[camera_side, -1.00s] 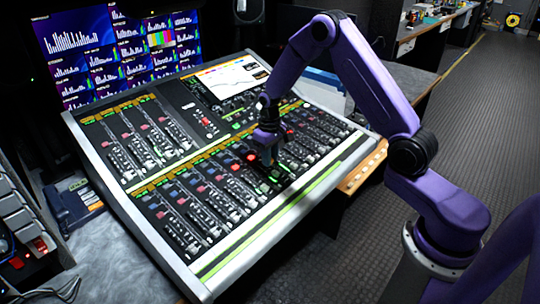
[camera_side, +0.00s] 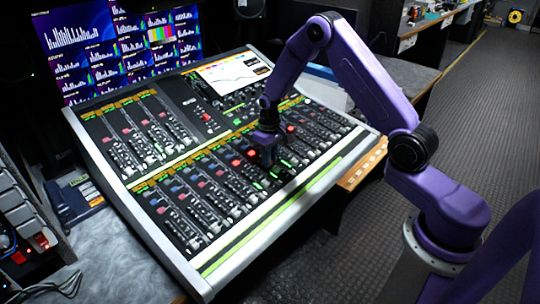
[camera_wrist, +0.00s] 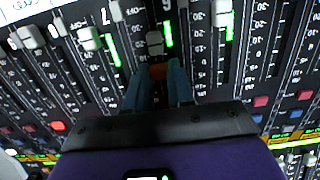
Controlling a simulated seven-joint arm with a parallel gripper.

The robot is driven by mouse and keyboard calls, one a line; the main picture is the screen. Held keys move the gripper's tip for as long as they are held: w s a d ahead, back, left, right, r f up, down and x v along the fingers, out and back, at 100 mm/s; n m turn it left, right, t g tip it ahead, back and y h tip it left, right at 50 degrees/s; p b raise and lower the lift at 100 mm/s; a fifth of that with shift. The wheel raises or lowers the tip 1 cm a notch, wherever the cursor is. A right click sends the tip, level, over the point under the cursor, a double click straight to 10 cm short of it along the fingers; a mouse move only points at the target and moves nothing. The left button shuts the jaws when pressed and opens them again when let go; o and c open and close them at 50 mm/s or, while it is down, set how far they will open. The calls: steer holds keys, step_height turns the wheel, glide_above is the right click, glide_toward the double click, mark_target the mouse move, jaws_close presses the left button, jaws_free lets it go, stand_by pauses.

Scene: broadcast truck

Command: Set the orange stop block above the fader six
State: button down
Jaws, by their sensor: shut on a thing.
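My gripper (camera_wrist: 158,90) points down at the mixing console (camera_side: 215,272), its two teal fingers shut on the small orange stop block (camera_wrist: 158,71). Only a bit of the block shows between the fingertips. It is just below a white fader cap (camera_wrist: 155,43) in the wrist view, in line with that fader's track and very close to it. A digit that looks like an upside-down 6 is printed by that track. I cannot tell whether the block touches the cap or the panel. In the side view my gripper (camera_side: 268,157) is over the front fader bank, and the block cannot be made out.
Other fader caps stand nearby, one to the left (camera_wrist: 88,38) and one to the right (camera_wrist: 221,13). Red buttons (camera_wrist: 260,101) lie beyond the tracks. A raised screen (camera_side: 233,76) is behind my gripper. A wooden ledge (camera_side: 362,168) borders the console on the right.

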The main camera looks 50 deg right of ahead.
steer(key=shift+f, duration=0.45)
steer(key=c, duration=0.9)
jaws_free()
step_height(320, 180, up, 17)
steer(key=shift+r, duration=0.2)
